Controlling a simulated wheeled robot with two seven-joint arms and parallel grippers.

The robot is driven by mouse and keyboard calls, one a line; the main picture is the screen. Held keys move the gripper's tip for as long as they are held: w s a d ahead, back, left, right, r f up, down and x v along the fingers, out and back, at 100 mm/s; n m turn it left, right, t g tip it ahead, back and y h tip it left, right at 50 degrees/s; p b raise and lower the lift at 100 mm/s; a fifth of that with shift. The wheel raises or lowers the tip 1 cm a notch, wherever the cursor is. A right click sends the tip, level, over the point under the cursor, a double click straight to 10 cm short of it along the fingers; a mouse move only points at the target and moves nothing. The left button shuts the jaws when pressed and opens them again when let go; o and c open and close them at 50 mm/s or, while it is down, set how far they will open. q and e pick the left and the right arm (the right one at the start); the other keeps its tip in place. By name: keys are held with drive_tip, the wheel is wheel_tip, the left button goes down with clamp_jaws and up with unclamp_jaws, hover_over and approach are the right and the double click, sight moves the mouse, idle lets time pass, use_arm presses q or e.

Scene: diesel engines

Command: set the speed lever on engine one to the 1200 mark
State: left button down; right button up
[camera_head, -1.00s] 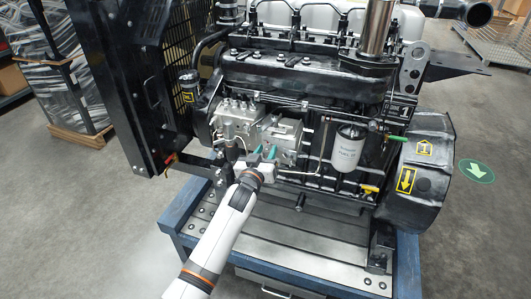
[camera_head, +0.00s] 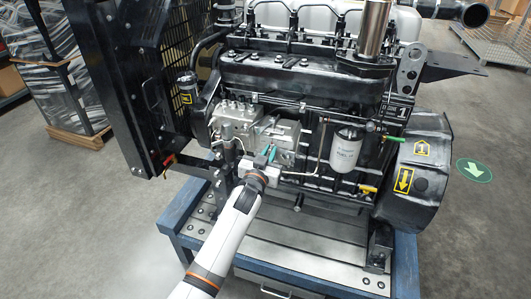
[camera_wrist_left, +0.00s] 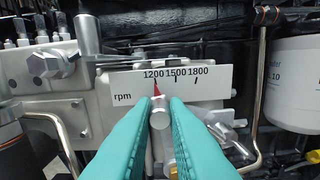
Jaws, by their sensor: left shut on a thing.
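Engine one (camera_head: 315,85), a black diesel engine marked 1, stands on a blue-framed stand. My left gripper (camera_head: 268,152), with teal fingers, is at the silver pump on its near side. In the left wrist view the white rpm plate (camera_wrist_left: 130,88) reads 1200, 1500 and 1800. The speed lever (camera_wrist_left: 160,113) has a round silver end and a red pointer (camera_wrist_left: 157,89). My left gripper (camera_wrist_left: 160,104) is shut on the lever's end. The red tip points up at the 1200 mark (camera_wrist_left: 155,81), or very close to it. My right gripper is not in view.
A silver bolt and bracket (camera_wrist_left: 55,65) sit left of the plate. A bent metal pipe (camera_wrist_left: 257,95) and a white filter (camera_wrist_left: 295,75) are to its right. The black radiator frame (camera_head: 125,85) stands left of the engine. The stand's front deck (camera_head: 310,245) is clear.

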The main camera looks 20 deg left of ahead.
use_arm(q)
drive_tip(key=c, duration=1.4)
unclamp_jaws()
drive_tip(key=shift+c, duration=0.2)
drive_tip(key=s, duration=1.2)
drive_tip(key=shift+a, duration=0.15)
drive_tip(key=s+f+g, duration=0.3)
drive_tip(key=s+f, duration=0.1)
drive_tip(key=f, duration=0.7)
drive_tip(key=s+f+m+g, duration=0.15)
drive_tip(key=s+f, duration=0.35)
drive_tip(key=f, duration=0.6)
drive_tip(key=s+f+n+g, duration=0.1)
drive_tip(key=s+f+g, duration=0.3)
drive_tip(key=f, duration=0.7)
drive_tip(key=s+a+f+g, duration=0.1)
drive_tip(key=s+f, duration=0.5)
drive_tip(key=s, duration=0.6)
drive_tip(key=s+a+f+g+p, duration=0.1)
drive_tip(key=s+f+g, duration=0.3)
drive_tip(key=s, duration=0.8)
drive_tip(key=s+a+f+g, duration=0.3)
drive_tip(key=s+f, duration=0.5)
drive_tip(key=s, duration=0.4)
drive_tip(key=shift+f+m+y, duration=0.3)
drive_tip(key=shift+f+m, duration=0.05)
drive_tip(key=shift+f, duration=0.05)
